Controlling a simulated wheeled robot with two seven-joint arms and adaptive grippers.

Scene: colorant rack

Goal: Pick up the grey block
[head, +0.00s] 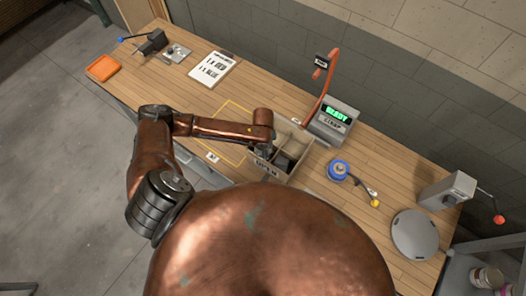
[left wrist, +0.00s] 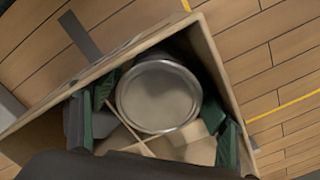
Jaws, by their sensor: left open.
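I cannot make out a clear grey block in either view. My left gripper (head: 268,148) reaches down into an open-topped wooden box (head: 299,152) on the workbench. In the left wrist view the gripper (left wrist: 158,115) is open, with one green-padded finger at each side of a round can-like thing (left wrist: 158,95) with a pale top and silver rim. The can stands inside the box (left wrist: 222,52), whose thin dividers show below it. I cannot tell whether the fingers touch it. A dark shape (head: 283,162) in the box is too small to identify. My right gripper is not in view.
A scale-like device with a READY display (head: 337,115) stands behind the box. A blue roll (head: 338,170) and a grey round disc (head: 414,234) lie to the right. An orange tray (head: 103,68) and a printed card (head: 212,69) lie left. A yellow outline marks clear bench.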

